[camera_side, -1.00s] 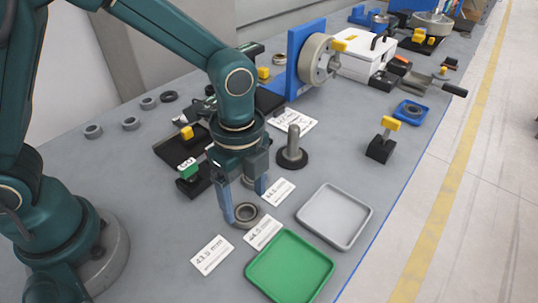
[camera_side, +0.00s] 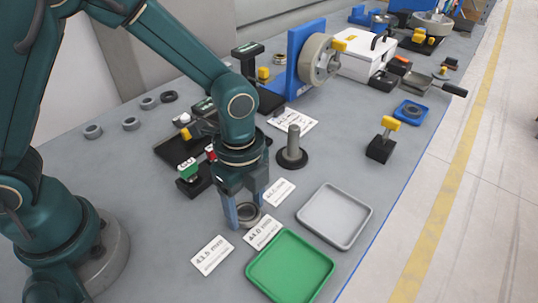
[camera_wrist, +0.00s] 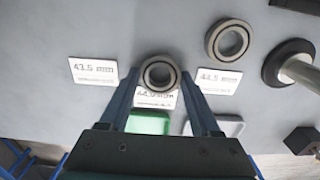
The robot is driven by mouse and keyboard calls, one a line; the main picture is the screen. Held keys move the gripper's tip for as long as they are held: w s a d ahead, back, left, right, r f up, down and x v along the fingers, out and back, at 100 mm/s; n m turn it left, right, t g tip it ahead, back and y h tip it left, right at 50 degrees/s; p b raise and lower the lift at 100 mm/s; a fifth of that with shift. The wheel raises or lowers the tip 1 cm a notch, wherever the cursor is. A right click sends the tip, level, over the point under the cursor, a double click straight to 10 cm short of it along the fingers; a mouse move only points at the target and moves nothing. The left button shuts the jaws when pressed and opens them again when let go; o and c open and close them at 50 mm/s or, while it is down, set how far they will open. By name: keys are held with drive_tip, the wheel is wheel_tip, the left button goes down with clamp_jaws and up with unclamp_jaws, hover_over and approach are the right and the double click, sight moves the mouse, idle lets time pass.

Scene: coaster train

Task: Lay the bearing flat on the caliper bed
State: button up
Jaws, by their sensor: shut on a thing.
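My gripper (camera_side: 248,208) points down with its fingers on either side of a grey steel bearing ring (camera_side: 248,213), shut on it. In the wrist view the bearing (camera_wrist: 160,75) sits between the fingertips (camera_wrist: 160,84), its round face toward the camera, partly covering the 44.0 mm card (camera_wrist: 154,97). In the side view it is at or very near the table, beside that card; any gap beneath is hard to tell. A black device with a green-topped part (camera_side: 187,170), apparently the caliper, stands behind and left of my gripper; its bed is partly hidden by the arm.
A second ring (camera_wrist: 229,40) lies close by, by the 44.5 mm card (camera_wrist: 218,81). A post on a round black base (camera_side: 291,155) stands right of my gripper. Green (camera_side: 290,272) and grey (camera_side: 334,215) trays lie in front. Several small rings (camera_side: 131,124) lie at left on open table.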

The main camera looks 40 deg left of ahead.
drive_tip(key=shift+r, duration=2.2)
